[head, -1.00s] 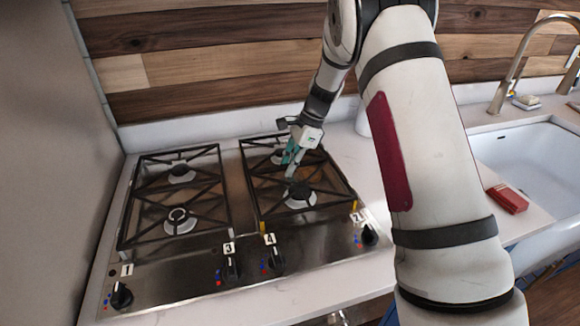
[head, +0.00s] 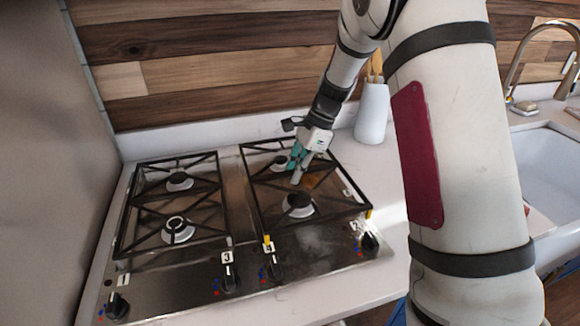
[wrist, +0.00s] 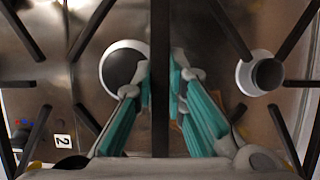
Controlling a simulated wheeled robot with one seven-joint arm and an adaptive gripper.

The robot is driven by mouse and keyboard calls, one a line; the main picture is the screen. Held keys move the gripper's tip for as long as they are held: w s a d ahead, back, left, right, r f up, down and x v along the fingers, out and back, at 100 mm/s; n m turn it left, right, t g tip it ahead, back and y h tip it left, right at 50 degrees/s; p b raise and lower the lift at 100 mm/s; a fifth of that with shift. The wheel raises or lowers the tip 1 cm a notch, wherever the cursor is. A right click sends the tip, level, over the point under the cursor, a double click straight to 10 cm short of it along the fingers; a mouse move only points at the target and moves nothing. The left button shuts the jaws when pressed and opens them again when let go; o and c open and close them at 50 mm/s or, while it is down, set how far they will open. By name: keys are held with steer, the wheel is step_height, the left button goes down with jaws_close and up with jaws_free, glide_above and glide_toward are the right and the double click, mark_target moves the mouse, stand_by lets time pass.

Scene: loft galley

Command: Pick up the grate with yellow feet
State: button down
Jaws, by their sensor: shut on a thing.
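The grate with yellow feet (head: 350,175) is the black right-hand grate over the hob's right burners. Its yellow feet show at the front corners in the head view. My gripper (head: 297,178) reaches down to its middle from above. In the wrist view my gripper (wrist: 160,85) has its green-padded fingers shut on either side of a dark bar of the grate (wrist: 160,50). The grate appears slightly raised and shifted off its place, but the gap beneath it is hard to judge. Its burners show below.
The left grate (head: 152,237) sits on the hob beside it. Numbered knobs line the hob's front edge. A white utensil pot (head: 372,112) stands at the back right, near my arm. A sink (head: 552,165) lies at the far right. Bare counter lies right of the hob.

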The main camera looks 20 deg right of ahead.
steer(key=s, duration=0.7)
steer(key=s+r, duration=0.1)
steer(key=s, duration=0.2)
steer(key=shift+s+d, duration=0.35)
steer(key=shift+s, duration=0.15)
